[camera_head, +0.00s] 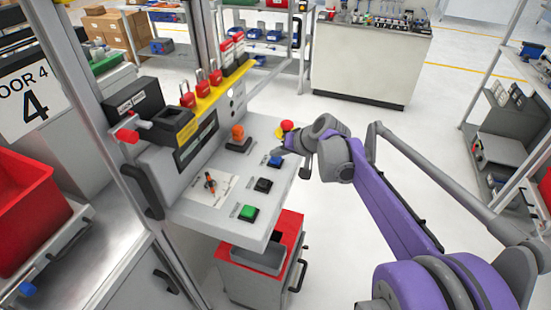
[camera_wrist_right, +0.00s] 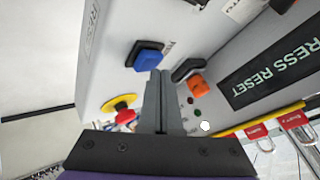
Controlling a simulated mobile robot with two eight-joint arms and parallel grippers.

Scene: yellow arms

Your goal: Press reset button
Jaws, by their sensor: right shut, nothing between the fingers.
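The grey control panel (camera_head: 212,190) carries several buttons on its sloped top. A blue button (camera_head: 275,161) sits near its right edge; it also shows in the right wrist view (camera_wrist_right: 146,59). Its label is too small to read. A display reading "PRESS RESET" (camera_wrist_right: 272,72) shows in the right wrist view. My right gripper (camera_head: 281,149) is shut and empty. In the right wrist view its fingertips (camera_wrist_right: 159,75) appear close by the blue button; I cannot tell whether they touch it. My left gripper is not in view.
A red emergency stop (camera_head: 287,126) on yellow stands behind my gripper. An orange switch (camera_head: 238,133), a black button (camera_head: 263,185) and a green button (camera_head: 248,212) are nearby. Red padlocks (camera_head: 201,80) line a yellow rail. Open floor lies to the right.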

